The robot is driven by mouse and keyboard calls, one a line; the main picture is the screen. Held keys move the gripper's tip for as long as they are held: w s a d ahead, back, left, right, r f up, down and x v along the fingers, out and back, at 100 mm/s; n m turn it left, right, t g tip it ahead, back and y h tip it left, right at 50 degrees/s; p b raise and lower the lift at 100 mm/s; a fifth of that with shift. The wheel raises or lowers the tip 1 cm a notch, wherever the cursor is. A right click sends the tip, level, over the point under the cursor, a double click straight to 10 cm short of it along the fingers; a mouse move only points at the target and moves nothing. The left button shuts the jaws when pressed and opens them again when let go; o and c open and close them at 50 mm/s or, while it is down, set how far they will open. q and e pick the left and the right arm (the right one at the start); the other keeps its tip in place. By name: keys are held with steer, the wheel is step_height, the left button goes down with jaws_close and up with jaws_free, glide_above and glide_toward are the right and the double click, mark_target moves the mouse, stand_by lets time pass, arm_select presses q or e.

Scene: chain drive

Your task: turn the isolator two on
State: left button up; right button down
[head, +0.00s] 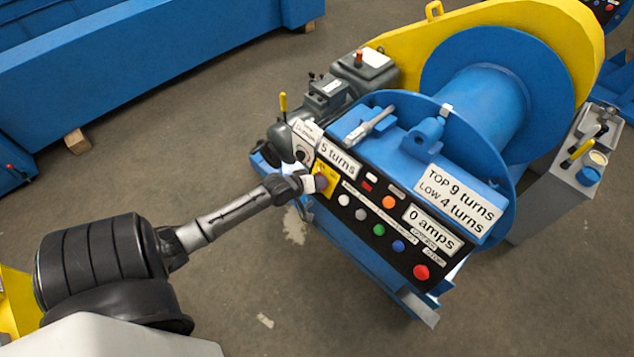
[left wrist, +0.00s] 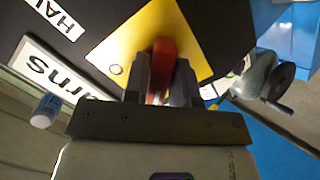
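The isolator switch is a red rotary handle (left wrist: 164,62) on a yellow plate (left wrist: 196,42); an "O" mark shows to the handle's left in the left wrist view. In the head view the yellow plate (head: 326,180) sits at the left end of the black control panel, partly covered by my gripper. I cannot read a number on it. My left gripper (left wrist: 162,85) has one finger on each side of the red handle, seemingly touching both sides. In the head view my left gripper (head: 316,183) reaches the plate. My right gripper is not in view.
The black panel (head: 372,235) carries several coloured buttons, including a red one (head: 421,272), and labels reading "5 turns" and "0 amps". A blue drum (head: 490,100) and yellow guard (head: 412,50) stand behind. A grey motor (head: 325,95) is close by. The floor in front is free.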

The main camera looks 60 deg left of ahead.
arm_select(q)
jaws_close()
steer(key=shift+r+p, duration=0.15)
steer(key=shift+p, duration=0.45)
steer(key=m+g+y+p, duration=0.1)
steer(key=m+p, duration=0.6)
steer(key=p, duration=0.2)
steer(key=m+p, duration=0.1)
steer(key=m, duration=0.1)
steer(key=shift+m+y+p, duration=0.3)
steer(key=shift+y+p, duration=0.05)
steer(key=shift+y, duration=0.05)
steer(key=shift+m+p, duration=0.45)
steer(key=shift+m, duration=0.45)
steer(key=m+y, duration=0.1)
steer(key=m, duration=0.2)
steer(key=shift+f+p, duration=0.2)
steer(key=shift+p, duration=0.15)
steer(key=shift+m, duration=0.9)
